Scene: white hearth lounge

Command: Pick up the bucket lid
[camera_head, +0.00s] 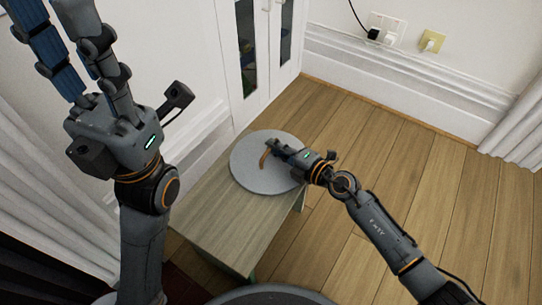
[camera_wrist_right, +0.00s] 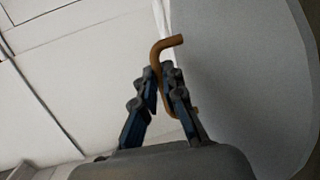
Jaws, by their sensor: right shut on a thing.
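The bucket lid (camera_head: 262,182) is a round grey disc with a brown bent handle (camera_head: 264,159). In the head view it shows over the far end of a wooden bench; I cannot tell whether it touches the bench. My right gripper (camera_head: 276,151) is shut on the handle at the lid's upper side. In the right wrist view the handle (camera_wrist_right: 166,45) passes between the fingertips (camera_wrist_right: 162,76), and the grey lid (camera_wrist_right: 235,85) fills the right side. My left gripper (camera_head: 62,20) is raised at the upper left, fingers apart and empty. No bucket is recognisable.
The wooden bench (camera_head: 225,225) has a clear near surface. A white cabinet with glass doors (camera_head: 260,60) stands behind it against the wall. Wooden floor (camera_head: 400,150) is free to the right. Plugs and sockets (camera_head: 388,28) are on the back wall, and white curtains hang at both sides.

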